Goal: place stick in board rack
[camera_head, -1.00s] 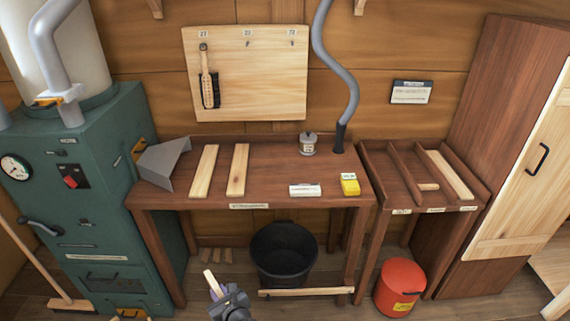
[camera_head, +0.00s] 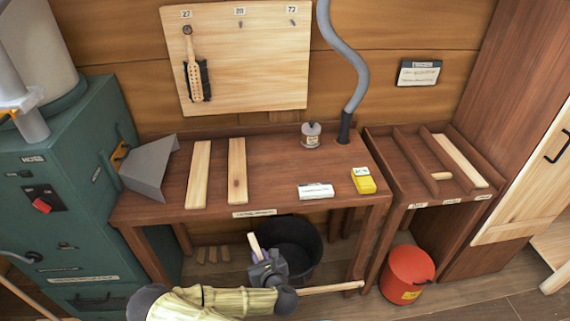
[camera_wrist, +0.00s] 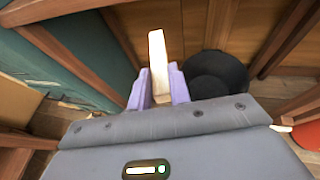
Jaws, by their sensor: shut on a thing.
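My gripper (camera_head: 262,262) is in front of the black bucket, below the front edge of the workbench. It is shut on a short pale wooden stick (camera_head: 254,245). In the wrist view the stick (camera_wrist: 158,60) points up and away between the two purple fingers (camera_wrist: 158,88). The board rack (camera_head: 410,160) is the low, divided wooden rack at the right of the workbench. A long pale board (camera_head: 460,160) lies in its right compartment, and a short pale piece (camera_head: 441,176) lies near its middle. My gripper is left of the rack and lower than it.
The workbench (camera_head: 275,170) holds two pale boards (camera_head: 237,170), a grey pot (camera_head: 311,135), a white block (camera_head: 316,191) and a yellow box (camera_head: 363,181). The black bucket (camera_head: 300,240) stands underneath. A red bin (camera_head: 407,275) stands before the rack. A grey hose (camera_head: 352,70) hangs above.

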